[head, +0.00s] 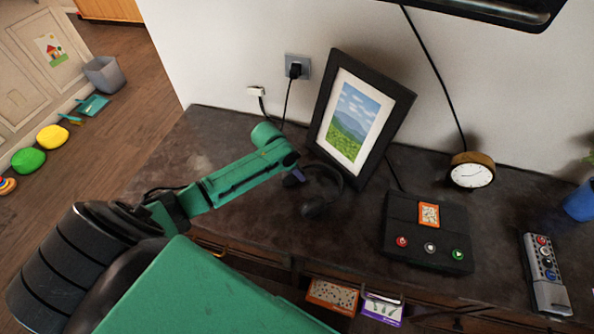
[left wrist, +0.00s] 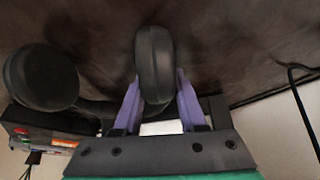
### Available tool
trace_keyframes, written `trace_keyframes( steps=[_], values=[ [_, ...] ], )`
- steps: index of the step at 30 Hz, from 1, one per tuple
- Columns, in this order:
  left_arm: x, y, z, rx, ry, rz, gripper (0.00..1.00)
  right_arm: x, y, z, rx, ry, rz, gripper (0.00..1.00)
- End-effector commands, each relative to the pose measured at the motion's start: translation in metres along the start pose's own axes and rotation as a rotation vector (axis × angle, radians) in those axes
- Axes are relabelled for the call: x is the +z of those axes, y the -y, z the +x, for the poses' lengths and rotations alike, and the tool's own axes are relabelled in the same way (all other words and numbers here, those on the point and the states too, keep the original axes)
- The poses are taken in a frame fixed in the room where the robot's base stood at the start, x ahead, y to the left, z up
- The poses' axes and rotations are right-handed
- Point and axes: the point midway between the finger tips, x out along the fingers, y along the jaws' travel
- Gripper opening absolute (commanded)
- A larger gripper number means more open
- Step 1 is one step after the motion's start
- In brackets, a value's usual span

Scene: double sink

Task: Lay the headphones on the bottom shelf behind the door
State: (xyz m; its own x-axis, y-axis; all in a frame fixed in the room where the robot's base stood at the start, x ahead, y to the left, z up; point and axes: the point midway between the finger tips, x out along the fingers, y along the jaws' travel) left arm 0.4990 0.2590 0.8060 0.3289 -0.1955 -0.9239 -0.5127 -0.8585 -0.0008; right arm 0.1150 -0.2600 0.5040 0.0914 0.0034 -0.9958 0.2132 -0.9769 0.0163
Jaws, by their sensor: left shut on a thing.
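Black headphones (head: 324,200) are on the dark wooden cabinet top, in front of a picture frame. My left gripper (head: 295,179) reaches them from the left. In the left wrist view its purple fingers (left wrist: 157,98) stand on both sides of one ear cup (left wrist: 155,62), shut on it. The other ear cup (left wrist: 42,78) shows at the left of that view. Whether the headphones still touch the cabinet top is hard to tell. My right gripper is not in view. The bottom shelf and its door cannot be made out.
A leaning black picture frame (head: 366,118), a black box with buttons (head: 428,237), a round clock (head: 471,171) and a remote (head: 545,272) are on the cabinet top (head: 225,140). Small boxes (head: 333,296) show below its front edge. Cables hang along the wall.

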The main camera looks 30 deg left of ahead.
Motion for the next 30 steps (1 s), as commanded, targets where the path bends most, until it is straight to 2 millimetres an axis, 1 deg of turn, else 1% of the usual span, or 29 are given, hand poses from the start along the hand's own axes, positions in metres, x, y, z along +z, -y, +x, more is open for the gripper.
trace_keyframes(
  steps=[2,3,4,5,13,17,20,27,30],
  values=[
    [0.001,0.0,0.002,0.0,-0.001,-0.001,0.0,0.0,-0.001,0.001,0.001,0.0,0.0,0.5],
    [0.001,0.0,0.002,0.0,0.0,-0.001,0.56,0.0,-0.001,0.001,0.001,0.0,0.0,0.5],
    [0.001,0.0,0.002,0.0,0.0,-0.001,0.67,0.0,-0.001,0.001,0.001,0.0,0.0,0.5],
    [0.001,0.0,0.002,0.0,0.0,-0.001,0.71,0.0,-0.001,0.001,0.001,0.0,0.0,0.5],
    [0.0,0.0,0.001,0.0,0.0,-0.001,0.71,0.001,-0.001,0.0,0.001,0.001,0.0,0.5],
    [0.0,0.0,-0.007,0.0,0.0,0.0,0.71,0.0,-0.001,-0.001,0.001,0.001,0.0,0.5],
    [0.0,0.001,-0.024,-0.001,0.0,0.0,0.71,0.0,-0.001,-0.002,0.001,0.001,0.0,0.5],
    [0.0,0.001,-0.085,-0.002,-0.001,0.001,0.71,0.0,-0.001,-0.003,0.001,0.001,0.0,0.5],
    [0.0,0.001,-0.105,-0.001,0.001,0.0,0.71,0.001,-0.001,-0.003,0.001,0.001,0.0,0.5]
  ],
)
